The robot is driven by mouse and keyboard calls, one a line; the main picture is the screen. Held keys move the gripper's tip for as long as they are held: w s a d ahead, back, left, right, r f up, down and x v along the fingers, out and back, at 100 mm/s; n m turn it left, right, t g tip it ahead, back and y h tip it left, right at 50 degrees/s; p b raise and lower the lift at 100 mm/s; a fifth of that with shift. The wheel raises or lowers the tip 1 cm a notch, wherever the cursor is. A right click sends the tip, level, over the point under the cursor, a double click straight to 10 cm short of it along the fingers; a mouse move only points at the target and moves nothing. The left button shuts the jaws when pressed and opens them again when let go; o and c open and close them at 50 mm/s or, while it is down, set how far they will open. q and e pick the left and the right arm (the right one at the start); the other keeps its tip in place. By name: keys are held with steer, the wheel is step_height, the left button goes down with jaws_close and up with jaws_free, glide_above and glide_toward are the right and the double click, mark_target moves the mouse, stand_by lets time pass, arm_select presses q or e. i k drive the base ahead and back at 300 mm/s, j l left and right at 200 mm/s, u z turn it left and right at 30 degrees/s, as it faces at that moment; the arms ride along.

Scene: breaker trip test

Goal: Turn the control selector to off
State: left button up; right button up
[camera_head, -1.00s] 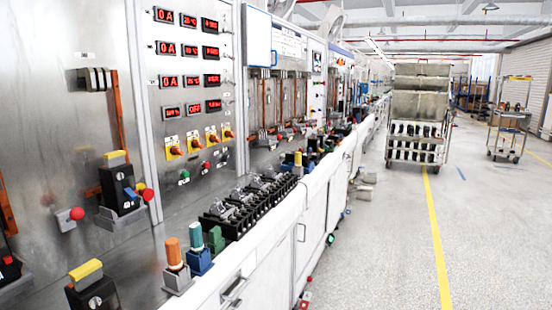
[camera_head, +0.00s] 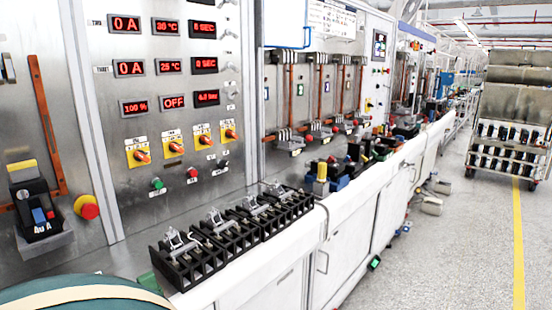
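Four rotary selectors with orange knobs on yellow plates sit in a row on the grey metal panel (camera_head: 180,107), below the red displays. From left to right they are the first selector (camera_head: 139,153), the second selector (camera_head: 174,147), the third selector (camera_head: 204,139) and the fourth selector (camera_head: 230,133). Their labels are too small to read, so I cannot tell which one is the control selector. A green button (camera_head: 157,183) and a red button (camera_head: 192,172) sit beneath them. Neither of my grippers is in view.
Black terminal blocks (camera_head: 232,229) line the white bench edge below the panel. A red emergency button (camera_head: 88,208) is at the left. A dark green rounded shape (camera_head: 70,299) fills the lower left corner. A cart (camera_head: 510,125) stands right; the floor before it is clear.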

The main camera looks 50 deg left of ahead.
mark_target(222, 164)
steer(key=i+u, duration=0.25)
steer(key=i, duration=0.2)
steer(key=i+l+u, duration=0.25)
steer(key=i, duration=0.2)
steer(key=i+l+u, duration=0.25)
steer(key=i, duration=0.2)
steer(key=i+l+u, duration=0.15)
steer(key=u, duration=0.25)
steer(key=i+l+u, duration=0.45)
steer(key=u, duration=0.3)
